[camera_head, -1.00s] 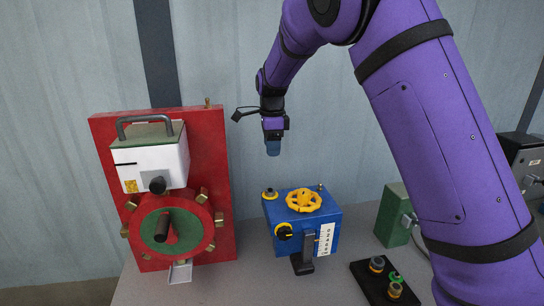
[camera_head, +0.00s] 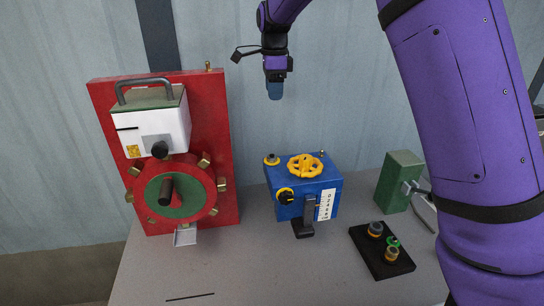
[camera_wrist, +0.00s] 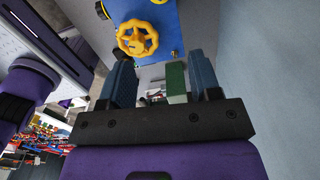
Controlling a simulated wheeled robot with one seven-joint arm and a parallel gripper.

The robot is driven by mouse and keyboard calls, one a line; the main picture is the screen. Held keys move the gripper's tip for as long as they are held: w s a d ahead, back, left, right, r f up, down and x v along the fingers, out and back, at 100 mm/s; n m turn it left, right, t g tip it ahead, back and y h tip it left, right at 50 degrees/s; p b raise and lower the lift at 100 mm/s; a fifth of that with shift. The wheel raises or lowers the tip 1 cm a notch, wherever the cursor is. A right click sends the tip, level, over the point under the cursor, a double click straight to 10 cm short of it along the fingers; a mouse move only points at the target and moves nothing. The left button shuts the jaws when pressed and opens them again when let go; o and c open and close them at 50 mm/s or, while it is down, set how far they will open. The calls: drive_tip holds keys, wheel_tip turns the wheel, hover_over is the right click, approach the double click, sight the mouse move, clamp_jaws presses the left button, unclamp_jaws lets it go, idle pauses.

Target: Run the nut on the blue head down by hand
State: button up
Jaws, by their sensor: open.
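The blue head (camera_head: 292,182) is a blue box on the grey bench, with a yellow handwheel (camera_head: 305,166) on top, a black knob with a yellow ring in front and a white scale strip. A small metal piece (camera_head: 322,152), possibly the nut on its stud, stands at the top's back right corner; it is too small to tell. It seems to show near the blue edge in the wrist view (camera_wrist: 174,53). My gripper (camera_head: 274,92) hangs above and behind the blue head, empty and touching nothing. In the wrist view its blue fingers (camera_wrist: 163,82) are apart.
A red panel (camera_head: 212,150) with a white box and round wheel stands left. A black tray (camera_head: 370,262) with several ringed caps lies right, before a green block (camera_head: 398,180). A thin black strip (camera_head: 190,296) lies in front. The front middle of the bench is clear.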

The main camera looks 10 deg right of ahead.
drive_tip(key=shift+f, duration=0.1)
drive_tip(key=n, duration=2.4)
hover_over(273, 157)
wheel_tip(273, 157, down, 11)
wheel_tip(273, 157, down, 10)
drive_tip(key=shift+f, duration=0.25)
drive_tip(key=shift+c, duration=0.2)
drive_tip(key=c, duration=0.9)
